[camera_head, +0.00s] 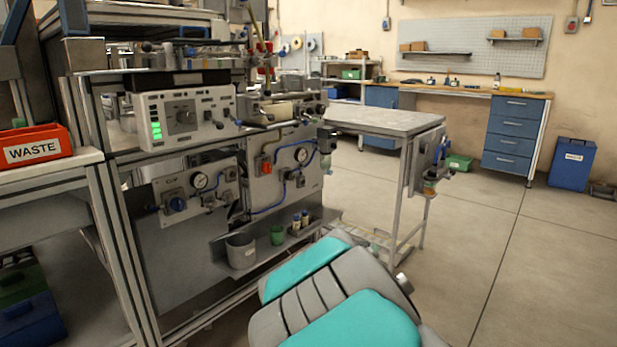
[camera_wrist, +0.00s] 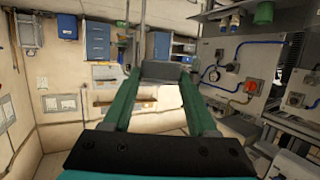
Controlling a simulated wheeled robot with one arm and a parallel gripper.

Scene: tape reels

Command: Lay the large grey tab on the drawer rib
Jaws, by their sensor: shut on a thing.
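My gripper (camera_wrist: 164,76) shows in the wrist view, with two long green fingers reaching up the picture. It is shut on a grey flat-faced piece, which I take to be the large grey tab (camera_wrist: 165,70), held between the fingertips. The tab appears clear of any surface. In the head view my teal and grey arm fills the bottom middle, and the gripper and tab are not visible there. I cannot make out a drawer rib in either view.
A machine with a control box (camera_head: 187,115) and gauges stands at left. A red WASTE bin (camera_head: 34,147) sits left of it. A grey-topped table (camera_head: 385,121) stands beyond. A blue drawer unit (camera_head: 515,133) and blue bin (camera_head: 572,163) are at back right. The right floor is open.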

